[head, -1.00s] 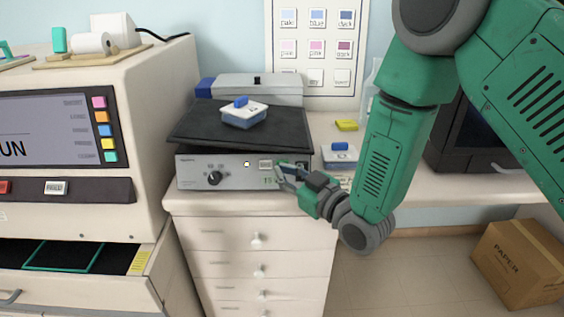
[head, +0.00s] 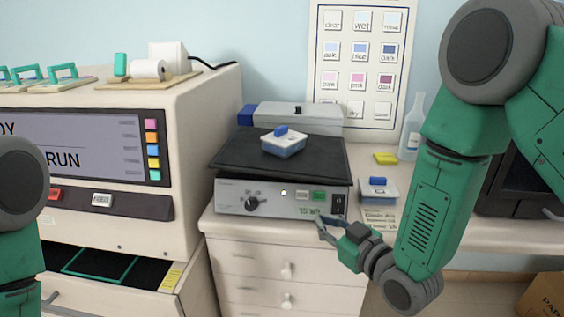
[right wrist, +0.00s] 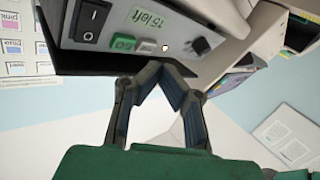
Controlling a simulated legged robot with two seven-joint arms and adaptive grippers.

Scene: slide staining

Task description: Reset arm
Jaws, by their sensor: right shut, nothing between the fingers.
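My right gripper (head: 322,222) is shut and empty, just in front of the lower right corner of the grey shaker's front panel (head: 232,198). In the right wrist view its fingers (right wrist: 158,72) meet below the turned panel, which shows a black switch (right wrist: 90,20), a green button (right wrist: 123,42) and a green label (right wrist: 149,18). My right arm comes down from the upper right. Part of my left arm (head: 18,230) shows at the left edge; its gripper is out of view.
A blue-and-white box (head: 283,145) sits on the shaker's dark platform (head: 235,150). A similar box (head: 378,190) stands on the counter at right, near a yellow block (head: 385,158) and a clear bottle (head: 411,130). A large machine (head: 190,130) with an open drawer stands at left.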

